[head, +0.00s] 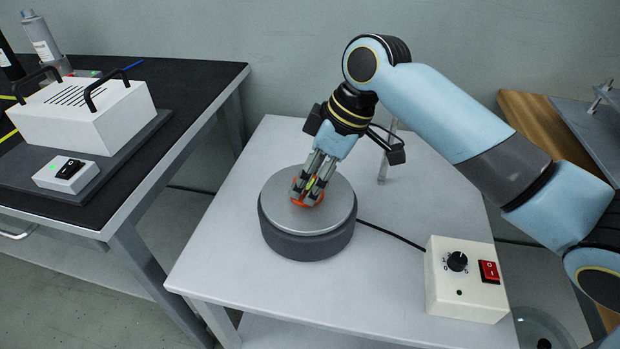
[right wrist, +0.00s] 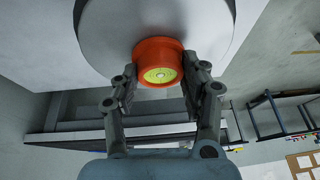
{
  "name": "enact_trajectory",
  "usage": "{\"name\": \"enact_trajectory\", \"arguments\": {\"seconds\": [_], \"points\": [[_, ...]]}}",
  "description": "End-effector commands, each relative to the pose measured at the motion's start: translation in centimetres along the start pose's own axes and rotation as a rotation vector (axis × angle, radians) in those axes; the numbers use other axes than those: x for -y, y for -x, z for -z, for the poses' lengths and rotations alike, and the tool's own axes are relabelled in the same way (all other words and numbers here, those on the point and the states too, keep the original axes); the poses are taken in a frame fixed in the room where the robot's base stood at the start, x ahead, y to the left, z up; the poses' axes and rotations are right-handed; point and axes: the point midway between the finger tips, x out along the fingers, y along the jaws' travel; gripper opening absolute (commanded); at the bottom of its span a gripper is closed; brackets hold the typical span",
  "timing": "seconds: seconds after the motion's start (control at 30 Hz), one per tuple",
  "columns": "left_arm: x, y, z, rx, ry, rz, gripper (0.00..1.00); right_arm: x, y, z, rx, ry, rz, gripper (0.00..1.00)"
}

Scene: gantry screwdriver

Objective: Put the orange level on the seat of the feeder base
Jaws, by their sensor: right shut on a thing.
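The orange level (right wrist: 159,52) is a short round orange body with a yellow-green bubble window. It shows in the right wrist view between the fingers of my right gripper (right wrist: 158,92), which is shut on it. In the head view my right gripper (head: 311,192) points down over the middle of the feeder base (head: 305,234), a dark round drum with a grey disc top. The level's orange edge (head: 299,199) shows around the fingertips there, at the disc. I cannot tell whether the level touches the disc. My left gripper is not in view.
The feeder base stands on a light table (head: 225,235). A cream control box (head: 464,279) with a knob and a red switch sits at the table's right front, and a black cable runs toward it. A metal post (head: 386,160) stands behind. A black bench (head: 180,95) with a white box stands left.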

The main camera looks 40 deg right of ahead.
Motion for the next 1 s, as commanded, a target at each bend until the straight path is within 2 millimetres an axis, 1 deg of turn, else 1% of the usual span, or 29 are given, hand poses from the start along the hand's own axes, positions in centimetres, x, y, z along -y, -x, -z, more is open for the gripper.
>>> {"name": "enact_trajectory", "arguments": {"seconds": [0.2, 0.23, 0.4, 0.63, 0.73, 0.87, 1.0], "points": [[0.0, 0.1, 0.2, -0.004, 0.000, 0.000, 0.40, 0.0, -0.1, -0.1, 0.000, -0.001, 0.000, 0.05], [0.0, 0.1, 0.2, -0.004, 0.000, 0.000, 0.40, 0.0, -0.1, -0.1, 0.000, -0.001, -0.001, 0.47], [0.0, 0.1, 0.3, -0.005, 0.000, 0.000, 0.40, 0.0, -0.1, -0.1, 0.000, -0.001, -0.001, 0.68], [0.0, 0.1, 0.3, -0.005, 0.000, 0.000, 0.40, 0.0, -0.1, -0.1, 0.000, 0.000, -0.001, 0.68], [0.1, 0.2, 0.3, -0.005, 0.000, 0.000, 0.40, -0.1, 0.4, 0.0, 0.001, 0.001, -0.002, 0.68], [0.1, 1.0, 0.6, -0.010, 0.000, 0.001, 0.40, -0.1, 2.5, 0.1, 0.000, 0.002, -0.005, 0.68], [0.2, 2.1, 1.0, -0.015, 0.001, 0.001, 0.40, -0.1, 5.9, 0.1, 0.002, 0.004, -0.006, 0.68]]}}
